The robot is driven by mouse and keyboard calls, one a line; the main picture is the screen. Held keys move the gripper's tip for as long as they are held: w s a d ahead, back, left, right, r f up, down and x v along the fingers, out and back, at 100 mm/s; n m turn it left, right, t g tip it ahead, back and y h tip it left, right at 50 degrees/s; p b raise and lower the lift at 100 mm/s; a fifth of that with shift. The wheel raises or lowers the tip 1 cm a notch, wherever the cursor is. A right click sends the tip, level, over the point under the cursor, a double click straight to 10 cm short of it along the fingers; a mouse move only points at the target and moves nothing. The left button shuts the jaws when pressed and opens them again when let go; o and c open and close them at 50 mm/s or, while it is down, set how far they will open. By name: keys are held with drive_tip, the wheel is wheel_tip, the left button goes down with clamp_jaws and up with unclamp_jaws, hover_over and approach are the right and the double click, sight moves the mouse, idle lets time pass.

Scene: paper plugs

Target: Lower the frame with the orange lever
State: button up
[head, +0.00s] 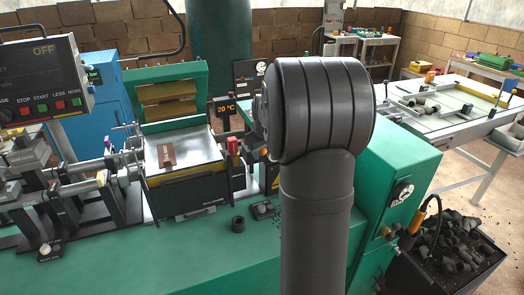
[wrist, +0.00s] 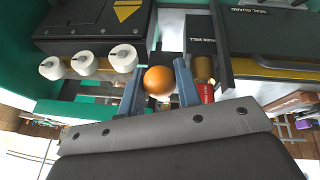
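An orange ball knob (wrist: 158,81), which looks like the lever's end, sits between the two fingers of my gripper (wrist: 160,75) in the wrist view. The fingers stand close on both sides of it. I cannot tell whether they touch it. In the head view my arm hides my gripper and most of the lever. A green frame (head: 150,78) with yellowish panels stands raised at the back of the machine. In front of it is a pale flat bed (head: 200,146) with a small brown piece (head: 167,156) on it.
A small red part (wrist: 205,92) is close beside the right finger in the wrist view. Several white knobs (wrist: 87,63) are at the left. In the head view a control panel (head: 40,80) hangs at left, and a bin of dark plugs (head: 450,245) stands at right.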

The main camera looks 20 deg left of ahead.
clamp_jaws()
drive_tip(key=shift+w+d, duration=0.1)
drive_tip(key=w+n+g, duration=0.1)
drive_tip(key=w+n, duration=0.2)
drive_tip(key=n, duration=0.1)
drive_tip(key=w+d+n+g+y, duration=0.1)
drive_tip(key=w+n+g, duration=0.1)
drive_tip(key=n, duration=0.3)
drive_tip(key=w+d+n+g+y, duration=0.1)
drive_tip(key=w+n, duration=0.3)
drive_tip(key=w, duration=0.1)
drive_tip(key=shift+w+g, duration=0.1)
drive_tip(key=shift+g, duration=0.3)
drive_tip(key=w+n, duration=0.1)
drive_tip(key=w+a+n+g, duration=0.1)
drive_tip(key=n, duration=0.1)
drive_tip(key=shift+a, duration=0.1)
drive_tip(key=shift+w+a+n+g, duration=0.5)
drive_tip(key=shift+w+n, duration=0.05)
drive_tip(key=shift+n, duration=0.55)
drive_tip(key=shift+r, duration=0.1)
